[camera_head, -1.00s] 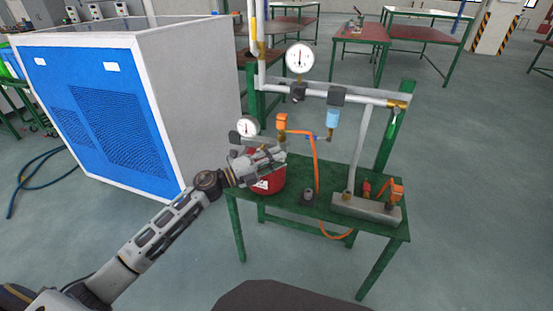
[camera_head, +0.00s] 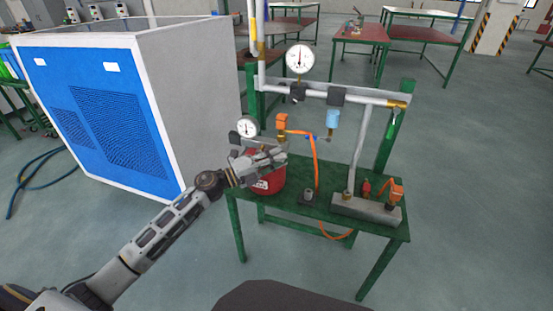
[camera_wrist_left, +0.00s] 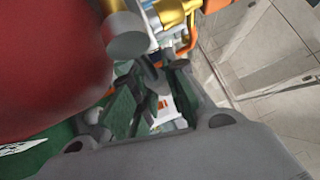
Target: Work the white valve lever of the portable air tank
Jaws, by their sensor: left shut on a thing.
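The portable air tank (camera_head: 268,184) is red and stands on the left end of the green table. It also fills the left of the left wrist view (camera_wrist_left: 50,60). Its round white gauge (camera_head: 247,127) and orange fitting (camera_head: 282,122) rise above it. My left gripper (camera_head: 272,158) reaches over the top of the tank from the left. In the left wrist view its fingers (camera_wrist_left: 163,72) close together just below the metal and brass valve fittings (camera_wrist_left: 160,22). They are shut on the white valve lever, which the fingers mostly hide. My right gripper is out of view.
The green table (camera_head: 300,215) also carries a pipe frame with a large gauge (camera_head: 300,58), a blue filter (camera_head: 333,118) and a grey block (camera_head: 366,208). An orange hose (camera_head: 316,165) hangs close right of the tank. A blue and white cabinet (camera_head: 110,110) stands left.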

